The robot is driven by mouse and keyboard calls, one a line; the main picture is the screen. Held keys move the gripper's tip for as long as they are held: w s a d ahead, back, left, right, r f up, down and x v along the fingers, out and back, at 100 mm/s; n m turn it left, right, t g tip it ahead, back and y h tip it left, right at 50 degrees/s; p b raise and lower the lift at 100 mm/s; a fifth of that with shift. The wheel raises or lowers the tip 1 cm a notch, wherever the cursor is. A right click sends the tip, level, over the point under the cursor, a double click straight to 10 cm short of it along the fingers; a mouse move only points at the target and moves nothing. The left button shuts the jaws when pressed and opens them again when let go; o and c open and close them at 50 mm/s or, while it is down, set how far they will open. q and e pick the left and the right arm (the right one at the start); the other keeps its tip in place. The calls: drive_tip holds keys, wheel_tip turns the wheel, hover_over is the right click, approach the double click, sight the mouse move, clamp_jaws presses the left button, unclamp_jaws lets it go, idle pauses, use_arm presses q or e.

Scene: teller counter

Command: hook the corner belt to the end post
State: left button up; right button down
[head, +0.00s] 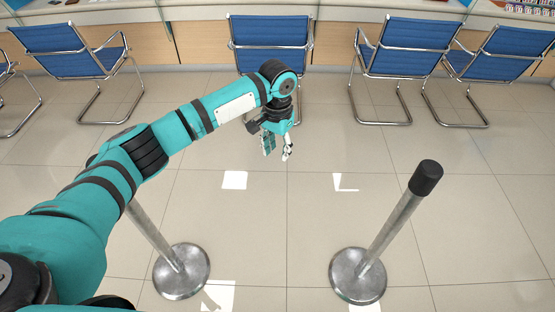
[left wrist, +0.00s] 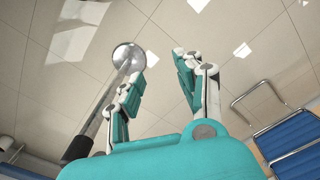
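Two silver posts on round bases stand on the tiled floor in the head view. The right post (head: 388,232) leans in perspective and has a black cap (head: 425,178). The left post (head: 152,234) has its top hidden behind my left arm. I cannot tell which is the end post. No belt shows in either view. My left gripper (head: 278,150) is beyond and between the posts, with its fingers apart and nothing between them. In the left wrist view, my left gripper (left wrist: 160,68) is open, and a post (left wrist: 104,110) passes behind one finger. My right gripper is out of view.
Several blue chairs, one of them a blue chair (head: 402,48) right of centre, line the counter (head: 345,35) at the back. A chair (left wrist: 290,140) also shows in the left wrist view. The floor (head: 285,220) between the posts is clear.

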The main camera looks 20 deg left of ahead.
use_arm(q)
wheel_tip(320, 180, down, 6)
drive_tip(key=shift+f+p, duration=0.15)
drive_tip(key=shift+p, duration=0.3)
drive_tip(key=shift+c, duration=0.2)
clamp_jaws()
drive_tip(key=c, duration=0.7)
unclamp_jaws()
drive_tip(key=shift+o, duration=0.2)
unclamp_jaws()
wheel_tip(320, 180, up, 12)
